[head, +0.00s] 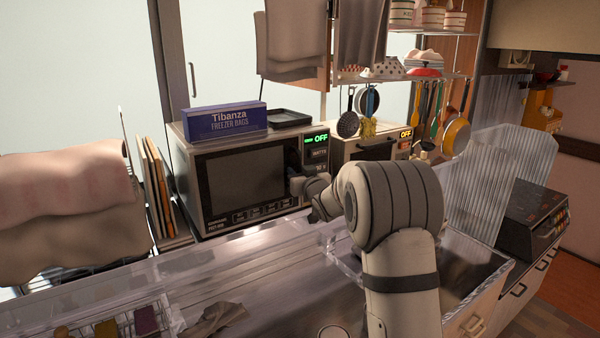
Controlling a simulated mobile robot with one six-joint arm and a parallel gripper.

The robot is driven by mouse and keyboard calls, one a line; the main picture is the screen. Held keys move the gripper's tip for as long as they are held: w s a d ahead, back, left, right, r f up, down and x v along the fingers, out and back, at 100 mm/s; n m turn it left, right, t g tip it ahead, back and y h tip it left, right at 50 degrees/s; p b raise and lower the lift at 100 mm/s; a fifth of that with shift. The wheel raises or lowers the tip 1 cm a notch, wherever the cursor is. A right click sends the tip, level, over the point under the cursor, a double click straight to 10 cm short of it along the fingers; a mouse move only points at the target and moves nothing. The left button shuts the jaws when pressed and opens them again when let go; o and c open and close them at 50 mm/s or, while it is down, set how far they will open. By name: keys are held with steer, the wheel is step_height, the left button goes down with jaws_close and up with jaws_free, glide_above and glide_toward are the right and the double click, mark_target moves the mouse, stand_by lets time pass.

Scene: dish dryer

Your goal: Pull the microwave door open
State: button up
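The microwave (187,170) stands on the counter left of centre, with a dark glass door (243,178) facing me. The door looks shut, flush with the front. A control panel (317,152) with a green "OFF" display is on its right side. My gripper (297,184) is at the right edge of the door, near the lower part of the panel. My arm comes in from the lower right and hides part of the panel and the front corner. The fingers are small and dark here, so I cannot tell whether they are open or shut, or touching the door.
A blue freezer bags box (224,122) and a black tray (284,118) lie on top of the microwave. Boards (158,185) stand close on its left. A second appliance (365,147) is on its right. A clear raised edge (230,255) runs along the counter in front.

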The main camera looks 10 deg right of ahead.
steer(key=shift+c, duration=0.5)
jaws_close()
